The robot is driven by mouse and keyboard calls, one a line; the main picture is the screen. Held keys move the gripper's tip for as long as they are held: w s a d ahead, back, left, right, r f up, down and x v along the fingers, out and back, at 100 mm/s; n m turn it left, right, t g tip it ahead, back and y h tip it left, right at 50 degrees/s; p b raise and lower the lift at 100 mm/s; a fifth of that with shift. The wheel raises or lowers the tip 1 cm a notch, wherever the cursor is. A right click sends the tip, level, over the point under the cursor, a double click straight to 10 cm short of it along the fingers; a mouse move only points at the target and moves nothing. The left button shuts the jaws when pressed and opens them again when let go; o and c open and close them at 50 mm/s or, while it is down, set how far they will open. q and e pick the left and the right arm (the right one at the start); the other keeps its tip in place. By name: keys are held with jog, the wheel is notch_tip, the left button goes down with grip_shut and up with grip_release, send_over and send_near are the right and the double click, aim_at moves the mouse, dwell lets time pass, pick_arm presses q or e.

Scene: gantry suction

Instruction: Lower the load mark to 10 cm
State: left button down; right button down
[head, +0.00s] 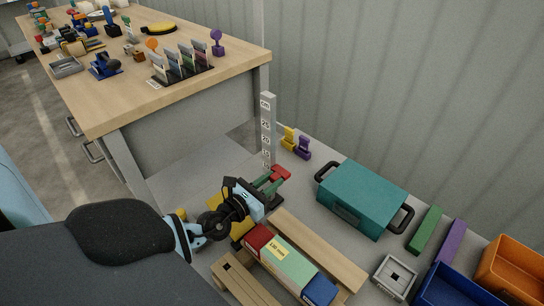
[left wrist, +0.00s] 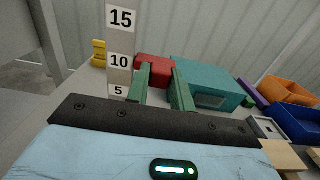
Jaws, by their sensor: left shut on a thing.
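A white upright scale (head: 267,125) with black numbers stands on the grey surface beside my left gripper. In the left wrist view the scale (left wrist: 120,45) shows 5, 10 and 15. My left gripper (head: 270,184) has green fingers, close to the foot of the scale. They are shut on a red block (head: 282,172). In the left wrist view the red block (left wrist: 156,68) shows at and beyond the green fingertips (left wrist: 161,84), roughly level with the 10 in this slanted view. The block's underside and any mark on it are hidden. My right gripper is not in view.
A teal case (head: 365,198) with dark handles stands to the right. A red, green and blue box (head: 290,262) and wooden planks lie in front. Yellow and purple pieces (head: 302,147) stand behind the scale. Orange and blue bins (head: 512,265) are at far right. A wooden workbench (head: 110,100) is at left.

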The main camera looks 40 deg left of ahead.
pick_arm(q)
jog(key=shift+f, duration=0.1)
jog(key=c, duration=1.6)
grip_release()
jog(key=o, duration=0.4)
jog(key=s, duration=0.7)
jog(key=shift+s+a, duration=0.3)
jog(key=shift+s, duration=0.1)
jog(key=shift+s, duration=0.1)
